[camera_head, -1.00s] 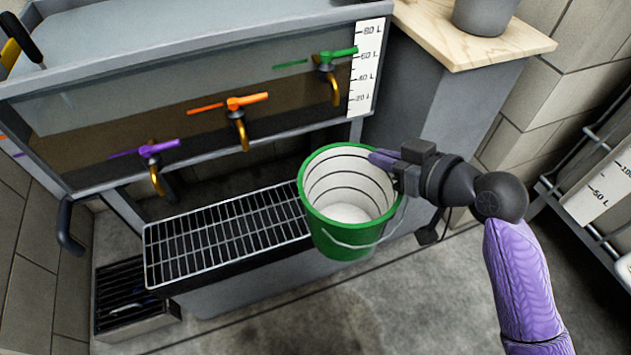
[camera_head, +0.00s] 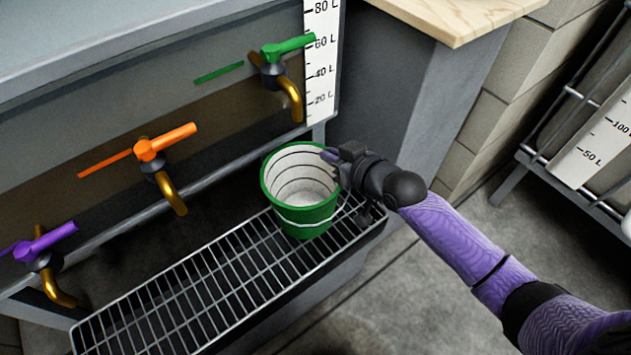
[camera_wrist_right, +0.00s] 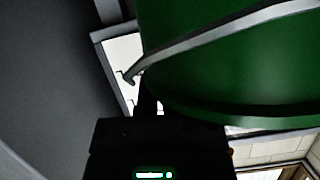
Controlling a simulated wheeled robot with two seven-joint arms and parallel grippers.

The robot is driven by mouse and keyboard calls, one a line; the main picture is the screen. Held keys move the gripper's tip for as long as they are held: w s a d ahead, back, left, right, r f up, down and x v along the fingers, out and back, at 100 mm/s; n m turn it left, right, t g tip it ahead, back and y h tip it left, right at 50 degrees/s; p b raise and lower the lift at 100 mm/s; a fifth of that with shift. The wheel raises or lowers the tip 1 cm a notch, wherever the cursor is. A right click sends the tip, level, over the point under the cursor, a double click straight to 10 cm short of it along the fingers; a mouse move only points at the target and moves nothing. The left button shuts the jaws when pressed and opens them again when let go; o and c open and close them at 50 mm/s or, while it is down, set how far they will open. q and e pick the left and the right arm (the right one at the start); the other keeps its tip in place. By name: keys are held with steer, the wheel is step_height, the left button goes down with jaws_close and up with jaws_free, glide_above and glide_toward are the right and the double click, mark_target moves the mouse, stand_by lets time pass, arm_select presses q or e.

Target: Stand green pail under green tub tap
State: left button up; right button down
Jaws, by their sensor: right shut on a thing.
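The green pail (camera_head: 305,218) is upright at the right end of the grate, its white inside with dark rings facing up and looking empty. My right gripper (camera_head: 332,158) is shut on the pail's right rim. I cannot tell whether the pail's base touches the grate. The green tub tap (camera_head: 289,92), a brass spout with a green lever (camera_head: 290,47), is above and behind the pail, its spout near the pail's back edge in the picture. In the right wrist view the pail (camera_wrist_right: 230,60) fills the upper right, with its grey handle across it. My left gripper is not in view.
The metal grate (camera_head: 190,310) runs left from the pail and is bare there. An orange-lever tap (camera_head: 165,165) and a purple-lever tap (camera_head: 45,262) are further left. A wooden-topped cabinet (camera_head: 455,15) is at right, and a rack with a scale (camera_head: 600,140) stands beyond the floor.

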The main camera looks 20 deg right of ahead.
step_height(320, 180, down, 5)
steer(key=shift+b, duration=1.15)
steer(key=c, duration=1.2)
jaws_free()
steer(key=o, duration=0.4)
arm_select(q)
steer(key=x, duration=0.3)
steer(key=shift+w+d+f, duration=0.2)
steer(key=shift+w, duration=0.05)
